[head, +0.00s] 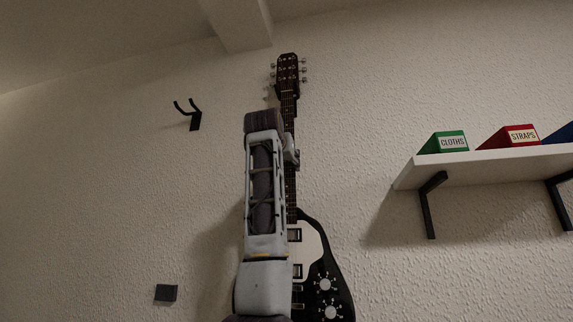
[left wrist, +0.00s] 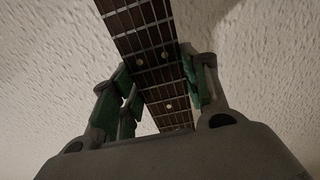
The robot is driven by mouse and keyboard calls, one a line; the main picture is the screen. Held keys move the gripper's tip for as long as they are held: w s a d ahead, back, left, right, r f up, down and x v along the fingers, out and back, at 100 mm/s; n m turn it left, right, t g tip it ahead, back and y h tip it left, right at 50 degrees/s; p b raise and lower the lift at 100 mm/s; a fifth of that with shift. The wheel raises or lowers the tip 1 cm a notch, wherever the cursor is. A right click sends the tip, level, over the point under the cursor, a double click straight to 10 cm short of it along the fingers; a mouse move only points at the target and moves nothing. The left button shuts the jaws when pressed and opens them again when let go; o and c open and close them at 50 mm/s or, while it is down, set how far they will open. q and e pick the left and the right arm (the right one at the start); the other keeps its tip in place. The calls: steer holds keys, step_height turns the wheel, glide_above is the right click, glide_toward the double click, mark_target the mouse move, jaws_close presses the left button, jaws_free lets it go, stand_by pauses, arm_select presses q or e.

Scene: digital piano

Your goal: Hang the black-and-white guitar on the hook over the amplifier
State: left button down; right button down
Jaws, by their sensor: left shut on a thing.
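The black-and-white guitar (head: 325,270) stands upright, close in front of the wall, headstock up. Its dark neck runs up behind my arm to the headstock (head: 288,68); the left part of the body is hidden by my arm. My left gripper (head: 291,157) is shut on the neck; the left wrist view shows the fretted neck (left wrist: 150,45) between the green-padded fingers. An empty black two-pronged wall hook (head: 195,119) is left of the headstock. I cannot tell whether another hook is behind the headstock. The amplifier and my right gripper are out of view.
A white shelf (head: 490,163) on black brackets projects from the wall at the right, holding a green CLOTHS box (head: 446,143) and a red STRAPS box (head: 510,136). A small dark plate (head: 166,293) is low on the left wall. A beam (head: 238,25) crosses above.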

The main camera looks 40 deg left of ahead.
arm_select(q)
steer(key=shift+s+d+r, duration=0.1)
steer(key=shift+s+r, duration=0.1)
steer(key=shift+r, duration=0.05)
stand_by(0.5)
steer(key=c, duration=1.1)
jaws_free()
steer(key=o, duration=0.4)
steer(key=shift+s+d, duration=0.15)
steer(key=shift+d, duration=0.05)
steer(key=shift+w+a+f, duration=0.2)
steer(key=shift+w+f, duration=0.15)
steer(key=shift+f, duration=0.05)
steer(key=shift+b+v, duration=0.35)
steer(key=shift+v, duration=0.45)
steer(key=shift+b+v, duration=0.7)
steer(key=shift+v, duration=1.15)
steer(key=shift+r, duration=0.15)
steer(key=shift+s, duration=0.1)
steer(key=shift+v, duration=6)
